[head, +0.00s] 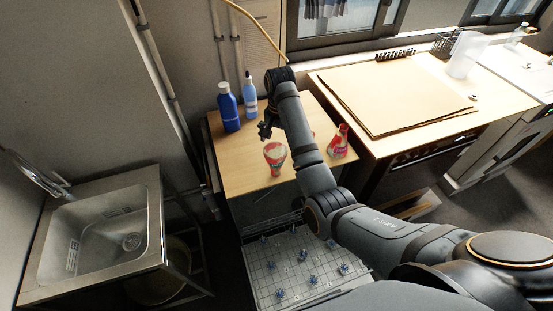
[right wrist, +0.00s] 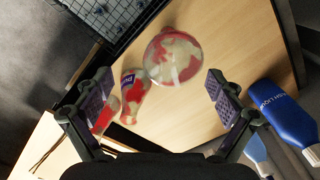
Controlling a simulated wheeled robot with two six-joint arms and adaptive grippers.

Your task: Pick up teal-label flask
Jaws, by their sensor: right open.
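Several red-and-cream flasks stand on the small wooden table. One flask (head: 275,158) is near the table's front edge, and a second flask (head: 338,142) is to the right of my arm. A third is mostly hidden behind my arm. In the right wrist view, a round flask (right wrist: 173,57) shows large, ahead of the fingers. I see no teal label. My right gripper (head: 266,130) is open and empty above the table (head: 237,180); it also shows in the wrist view (right wrist: 160,87). My left gripper is out of view.
A dark blue bottle (head: 228,108) and a light blue bottle (head: 249,97) stand at the table's back left. A gridded rack (head: 298,262) with small blue pieces lies in front. A sink (head: 105,235) is left; a wider bench (head: 395,100) is right.

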